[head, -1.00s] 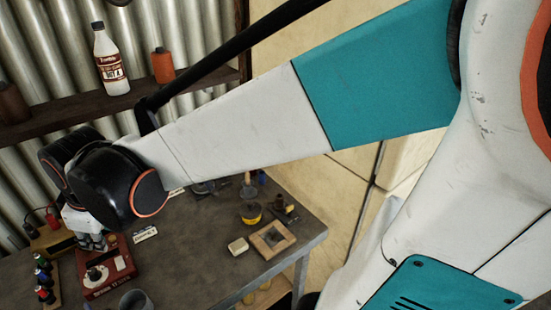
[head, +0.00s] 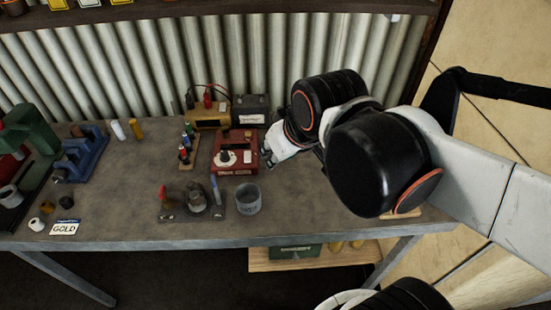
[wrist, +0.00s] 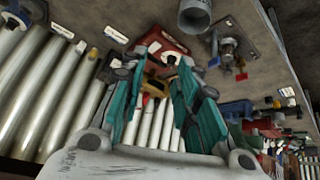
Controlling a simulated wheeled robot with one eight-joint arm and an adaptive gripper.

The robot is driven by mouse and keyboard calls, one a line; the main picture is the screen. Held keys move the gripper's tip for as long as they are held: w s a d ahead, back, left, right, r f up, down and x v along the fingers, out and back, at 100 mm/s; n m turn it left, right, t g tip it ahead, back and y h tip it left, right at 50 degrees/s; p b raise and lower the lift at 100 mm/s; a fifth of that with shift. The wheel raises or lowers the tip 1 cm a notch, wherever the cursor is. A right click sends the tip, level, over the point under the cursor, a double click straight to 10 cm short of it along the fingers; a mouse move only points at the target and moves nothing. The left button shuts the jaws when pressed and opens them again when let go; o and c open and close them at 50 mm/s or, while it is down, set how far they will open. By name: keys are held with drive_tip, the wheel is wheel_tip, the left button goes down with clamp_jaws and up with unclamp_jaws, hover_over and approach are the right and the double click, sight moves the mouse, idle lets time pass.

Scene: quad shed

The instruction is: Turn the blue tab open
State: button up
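The blue tab (head: 215,188) stands upright on a dark plate (head: 180,215) near the front of the bench, at the right side of a grey metal fitting (head: 195,199). A red tab (head: 163,196) stands at the fitting's left. In the wrist view the blue tab (wrist: 213,62) is small, at the upper right, outside the finger gap. My gripper (head: 269,157) is behind and right of the tab, beside the red box, apart from the tab. In the wrist view its teal fingers (wrist: 160,78) are spread with nothing held between them.
A grey cup (head: 248,199) stands right beside the plate, between it and my gripper's side. A red box with a dial (head: 235,165), a yellow device (head: 210,118) and small bottles (head: 186,150) stand behind.

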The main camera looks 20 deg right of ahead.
drive_tip(key=shift+s+d+f+m+b, duration=0.15)
drive_tip(key=shift+s+f+m+b, duration=0.25)
drive_tip(key=shift+s+f, duration=0.25)
drive_tip(key=shift+s+d+f+m+b, duration=0.15)
drive_tip(key=shift+s+f+m+b, duration=0.3)
drive_tip(key=shift+f, duration=0.25)
drive_tip(key=shift+s+d+f, duration=0.1)
drive_tip(key=shift+s+f, duration=0.1)
